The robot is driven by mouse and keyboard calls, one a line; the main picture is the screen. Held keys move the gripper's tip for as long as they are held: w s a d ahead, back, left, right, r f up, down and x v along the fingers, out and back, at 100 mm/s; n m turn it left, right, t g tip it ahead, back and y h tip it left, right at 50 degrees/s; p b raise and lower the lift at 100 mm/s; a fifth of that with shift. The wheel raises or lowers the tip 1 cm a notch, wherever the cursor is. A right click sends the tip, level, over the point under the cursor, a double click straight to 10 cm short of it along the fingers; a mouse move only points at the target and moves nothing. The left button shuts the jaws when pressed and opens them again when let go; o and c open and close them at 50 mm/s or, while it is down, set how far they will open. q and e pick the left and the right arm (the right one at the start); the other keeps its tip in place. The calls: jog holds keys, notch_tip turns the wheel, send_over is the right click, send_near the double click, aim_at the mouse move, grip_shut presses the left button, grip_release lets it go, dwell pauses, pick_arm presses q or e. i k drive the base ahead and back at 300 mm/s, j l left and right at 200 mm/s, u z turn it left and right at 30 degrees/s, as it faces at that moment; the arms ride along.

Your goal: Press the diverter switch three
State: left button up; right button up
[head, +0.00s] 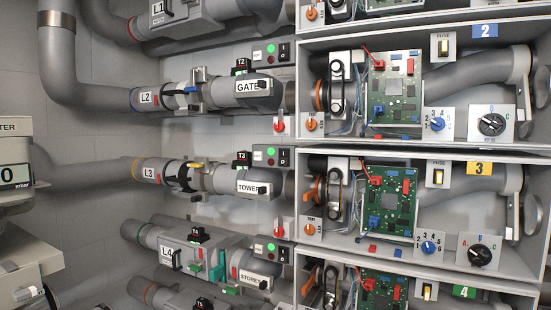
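No part labelled as a diverter switch is legible. Box three, with the yellow "3" tag (479,169), holds a black rotary knob (480,254) on a white plate with letters around it, and a blue numbered knob (429,247). Also in row three are a black "T3" part (241,160) on the pipe, a small panel with a green light and black rocker (271,157), and a black part (264,190) beside the "TOWER" label (248,187). I cannot tell which one is the diverter switch. Neither of my grippers is in view.
Similar boxes sit above, with the blue "2" tag (485,31), and below, with the green "4" tag (464,292). Pipes "L2" (146,98) and "L3" (150,172) cross from the left. A device reading 0 (14,175) stands at the left edge.

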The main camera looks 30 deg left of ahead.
aim_at(284, 154)
jog(key=u, duration=1.65)
jog(key=i, duration=0.7)
